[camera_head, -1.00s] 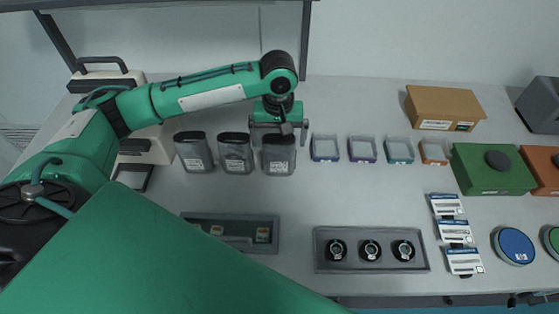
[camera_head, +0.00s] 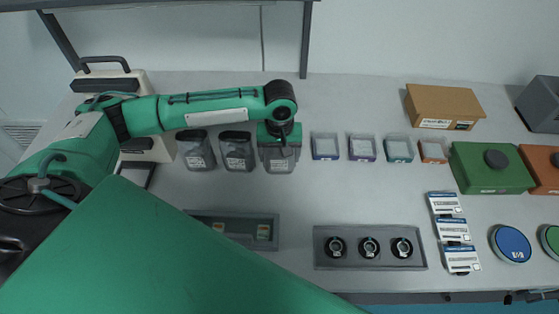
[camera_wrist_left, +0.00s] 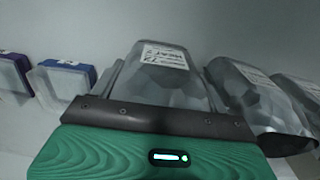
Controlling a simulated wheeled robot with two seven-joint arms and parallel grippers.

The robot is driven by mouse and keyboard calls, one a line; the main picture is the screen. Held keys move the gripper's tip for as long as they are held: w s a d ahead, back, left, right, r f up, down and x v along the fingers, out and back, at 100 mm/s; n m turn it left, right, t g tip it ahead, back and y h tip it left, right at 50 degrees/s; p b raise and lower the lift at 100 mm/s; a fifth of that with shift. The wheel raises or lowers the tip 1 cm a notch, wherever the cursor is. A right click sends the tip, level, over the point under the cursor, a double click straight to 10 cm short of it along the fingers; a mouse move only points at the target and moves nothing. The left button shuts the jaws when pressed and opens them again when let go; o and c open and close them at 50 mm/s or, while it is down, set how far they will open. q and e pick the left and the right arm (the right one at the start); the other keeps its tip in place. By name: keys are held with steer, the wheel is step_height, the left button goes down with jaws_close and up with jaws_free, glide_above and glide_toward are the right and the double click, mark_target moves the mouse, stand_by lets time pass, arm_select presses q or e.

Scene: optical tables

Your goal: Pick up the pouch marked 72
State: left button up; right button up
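The pouch marked 72 (camera_wrist_left: 155,75) is clear grey with a white label and stands upright. In the head view it is the rightmost of three pouches (camera_head: 279,163), its top hidden by my left gripper (camera_head: 280,148). In the left wrist view that gripper (camera_wrist_left: 160,85) has a finger close along each side of the pouch, with little gap visible, and appears shut on it. The pouch appears still at table height. My right gripper is not in view.
Two similar pouches stand left of it, one in the middle (camera_head: 237,152) and one further left (camera_head: 196,151). A grey holder (camera_head: 322,256) lies nearer. The table (camera_head: 345,195) between is clear.

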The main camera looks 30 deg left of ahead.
arm_select(q)
steer(key=c, duration=0.5)
steer(key=shift+r, duration=0.1)
